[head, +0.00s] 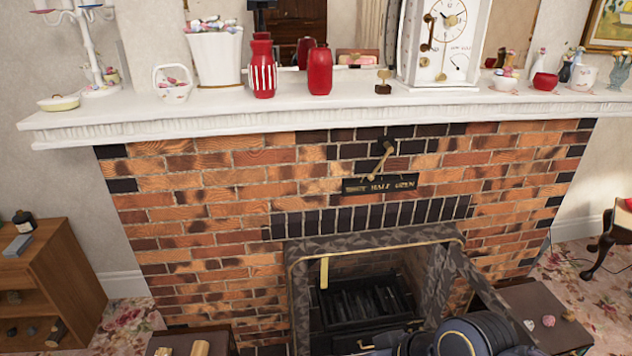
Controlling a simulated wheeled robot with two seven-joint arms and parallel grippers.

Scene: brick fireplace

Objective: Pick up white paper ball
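I cannot pick out a white paper ball for certain. Two small pale lumps lie on the brown low table (530,298) at the lower right. One lump (529,325) looks whitish and the other (548,320) looks pinkish; they are too small to name. Dark rounded links, likely of my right arm, show at the bottom edge right of centre, in front of the fireplace opening. Neither of my grippers is in view.
The brick fireplace (230,185) fills the middle, with a dark grate (360,303). Its white mantel (330,110) holds a clock (447,35), red vases and pots. A wooden shelf (62,262) stands left. Another low table (220,338) at the bottom left holds small objects.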

